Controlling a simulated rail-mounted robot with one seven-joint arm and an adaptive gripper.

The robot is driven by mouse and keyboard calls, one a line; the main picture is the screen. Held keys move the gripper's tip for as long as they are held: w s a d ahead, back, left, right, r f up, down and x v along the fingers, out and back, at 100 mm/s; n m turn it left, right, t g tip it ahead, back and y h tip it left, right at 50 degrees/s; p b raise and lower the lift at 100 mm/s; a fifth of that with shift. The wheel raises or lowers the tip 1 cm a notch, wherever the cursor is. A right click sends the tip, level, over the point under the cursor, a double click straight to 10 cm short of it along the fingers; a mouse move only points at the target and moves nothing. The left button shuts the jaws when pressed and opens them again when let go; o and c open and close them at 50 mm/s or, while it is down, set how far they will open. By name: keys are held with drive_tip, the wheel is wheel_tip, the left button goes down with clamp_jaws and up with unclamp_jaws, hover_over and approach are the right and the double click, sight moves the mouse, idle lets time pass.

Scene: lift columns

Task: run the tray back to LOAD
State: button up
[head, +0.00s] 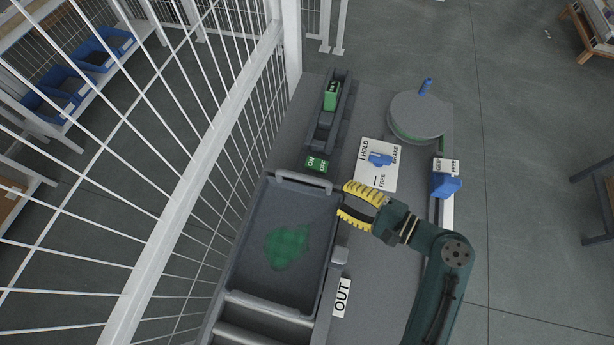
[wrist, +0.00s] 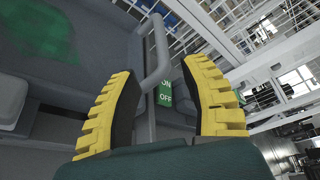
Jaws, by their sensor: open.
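The grey tray (head: 245,265) has a green patch on its floor and lies at the left of the bench, by the mesh fence. Its bar handle (head: 300,182) runs along its far end and shows in the wrist view (wrist: 157,45). My gripper (head: 343,201) has yellow ribbed fingers, open and empty, beside the tray's far right corner, near the handle's right end. In the wrist view the handle shows between the fingertips (wrist: 162,72); I cannot tell how deep it lies. An OUT label (head: 341,297) is right of the tray. No LOAD label is readable.
A HOLD/FREE BRAKE plate (head: 391,181) carries a blue lever (head: 380,160). A green ON/OFF label (head: 317,164) lies before a green switch (head: 331,95). A round wheel (head: 416,117) has a blue knob. A blue slider (head: 445,185) is at right. Rollers (head: 250,332) adjoin the tray's near end.

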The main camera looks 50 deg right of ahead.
sight(317, 184)
drive_tip(key=x, duration=1.1)
drive_tip(key=shift+w+d+f+b, duration=0.1)
drive_tip(key=shift+b, duration=0.3)
drive_tip(key=shift+o, duration=0.2)
clamp_jaws()
